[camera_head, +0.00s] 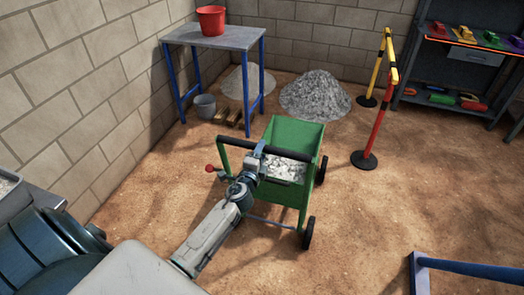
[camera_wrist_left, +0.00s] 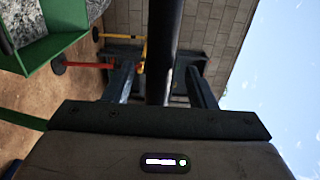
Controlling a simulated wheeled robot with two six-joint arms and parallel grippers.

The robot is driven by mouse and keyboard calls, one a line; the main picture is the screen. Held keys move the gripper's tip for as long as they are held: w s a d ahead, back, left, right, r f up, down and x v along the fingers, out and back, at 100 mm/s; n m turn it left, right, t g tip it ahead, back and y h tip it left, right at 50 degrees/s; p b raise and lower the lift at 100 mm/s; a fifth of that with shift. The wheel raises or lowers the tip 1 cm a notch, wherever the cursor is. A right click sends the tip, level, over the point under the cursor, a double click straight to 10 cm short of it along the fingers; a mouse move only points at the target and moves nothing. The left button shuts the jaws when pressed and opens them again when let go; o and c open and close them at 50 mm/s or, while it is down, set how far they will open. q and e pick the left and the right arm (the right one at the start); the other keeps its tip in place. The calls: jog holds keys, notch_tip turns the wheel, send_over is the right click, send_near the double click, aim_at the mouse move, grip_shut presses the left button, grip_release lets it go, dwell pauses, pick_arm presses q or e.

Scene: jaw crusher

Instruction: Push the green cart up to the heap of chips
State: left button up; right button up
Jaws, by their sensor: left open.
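The green cart (camera_head: 290,135) stands upright on the dirt floor, with grey-white chips (camera_head: 285,168) inside. Its black handle bar (camera_head: 232,145) runs along its near side. My left gripper (camera_head: 259,150) is at this bar. In the left wrist view the bar (camera_wrist_left: 165,45) passes between the two spread fingers (camera_wrist_left: 160,85), with gaps on both sides. The grey speckled heap of chips (camera_head: 315,95) lies on the floor beyond the cart, with a gap between them. My right gripper is out of view.
A blue-legged table (camera_head: 215,37) with a red bucket (camera_head: 211,20) stands left of the heap, a paler heap (camera_head: 247,82) behind its legs. Barrier posts (camera_head: 380,110) stand to the right. A blue frame (camera_head: 460,268) lies at bottom right. Floor between cart and heap looks clear.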

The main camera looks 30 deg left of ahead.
pick_arm(q)
jog(key=shift+x, duration=1.35)
grip_shut()
dwell(0.4)
